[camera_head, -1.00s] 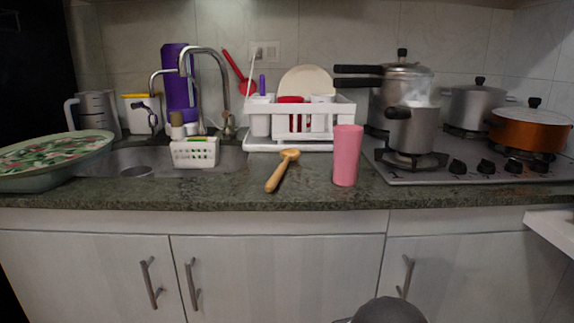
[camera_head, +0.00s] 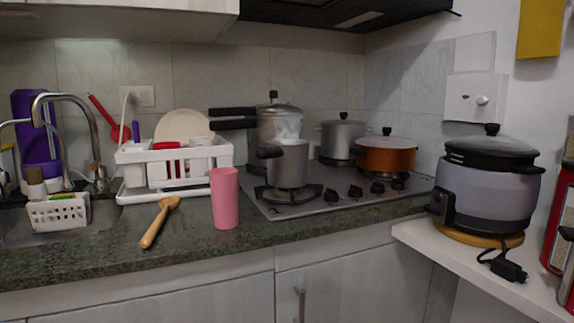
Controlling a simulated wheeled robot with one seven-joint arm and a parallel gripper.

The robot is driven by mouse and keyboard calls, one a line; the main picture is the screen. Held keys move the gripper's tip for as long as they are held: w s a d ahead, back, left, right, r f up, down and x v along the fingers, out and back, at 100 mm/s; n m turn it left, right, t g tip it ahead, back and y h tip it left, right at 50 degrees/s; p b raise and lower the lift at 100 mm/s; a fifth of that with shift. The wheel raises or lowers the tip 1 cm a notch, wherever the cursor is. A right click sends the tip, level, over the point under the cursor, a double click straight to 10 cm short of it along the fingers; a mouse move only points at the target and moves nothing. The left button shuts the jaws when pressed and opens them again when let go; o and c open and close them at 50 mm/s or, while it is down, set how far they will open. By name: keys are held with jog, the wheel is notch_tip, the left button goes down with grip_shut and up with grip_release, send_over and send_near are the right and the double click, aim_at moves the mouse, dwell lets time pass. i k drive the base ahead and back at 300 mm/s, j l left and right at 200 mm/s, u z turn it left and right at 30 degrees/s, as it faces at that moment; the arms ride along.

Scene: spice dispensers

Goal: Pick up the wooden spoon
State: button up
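The wooden spoon (camera_head: 158,222) lies on the dark green counter (camera_head: 95,262), left of the pink cup. Its bowl end points to the back right, toward the dish rack, and its handle end lies near the counter's front edge. Nothing covers it. My gripper is not in view.
The pink cup (camera_head: 225,198) stands right of the spoon. Behind are a white dish rack (camera_head: 133,172) and a white basket (camera_head: 58,212) by the sink. A stove (camera_head: 330,198) with several pots is to the right. A rice cooker (camera_head: 487,190) stands on a white shelf (camera_head: 455,255).

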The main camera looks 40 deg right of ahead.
aim_at(170, 203)
jog(key=z, duration=0.85)
jog(key=k+j+z, duration=0.15)
jog(key=j+z, duration=0.25)
jog(key=k+j+z, duration=0.2)
jog(key=j+z, duration=0.2)
jog(key=k+j+z, duration=0.25)
jog(key=z, duration=0.15)
jog(key=k+j, duration=0.25)
